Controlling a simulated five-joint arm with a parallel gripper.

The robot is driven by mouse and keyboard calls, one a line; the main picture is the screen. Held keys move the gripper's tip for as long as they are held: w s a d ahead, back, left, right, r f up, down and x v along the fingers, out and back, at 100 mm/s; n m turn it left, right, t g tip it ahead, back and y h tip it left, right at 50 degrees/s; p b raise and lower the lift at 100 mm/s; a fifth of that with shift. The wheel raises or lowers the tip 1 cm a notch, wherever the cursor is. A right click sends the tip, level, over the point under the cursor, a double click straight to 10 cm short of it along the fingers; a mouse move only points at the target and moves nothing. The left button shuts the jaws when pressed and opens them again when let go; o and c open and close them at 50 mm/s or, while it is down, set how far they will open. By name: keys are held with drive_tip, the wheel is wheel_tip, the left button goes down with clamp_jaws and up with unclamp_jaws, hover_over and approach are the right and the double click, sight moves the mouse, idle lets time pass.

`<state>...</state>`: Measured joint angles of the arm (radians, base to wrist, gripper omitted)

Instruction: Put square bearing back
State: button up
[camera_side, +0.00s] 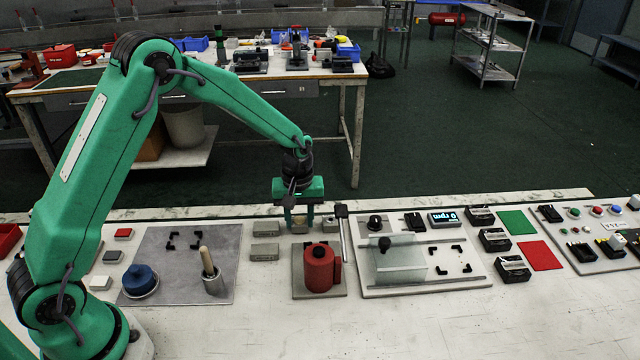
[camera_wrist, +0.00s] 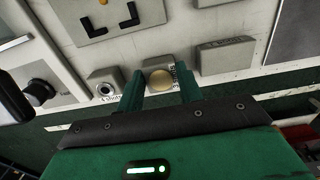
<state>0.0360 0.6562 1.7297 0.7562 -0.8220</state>
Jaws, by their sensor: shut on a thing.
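My gripper (camera_side: 298,222) points down over the row of small grey blocks at the back of the bench. I cannot tell which piece is the square bearing.
A grey labelled block (camera_wrist: 227,55) lies on the other side of the fingers. A red cylinder (camera_side: 319,270) stands on a plate in front of my gripper. A upright grey bar (camera_side: 343,230) stands close on the right. A clear box (camera_side: 397,260) is farther right.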

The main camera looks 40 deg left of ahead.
sight(299, 222)
drive_tip(key=shift+f, duration=0.1)
drive_tip(key=o, duration=1.2)
drive_tip(key=shift+o, duration=0.2)
wheel_tip(299, 222, up, 12)
drive_tip(key=shift+r, duration=0.2)
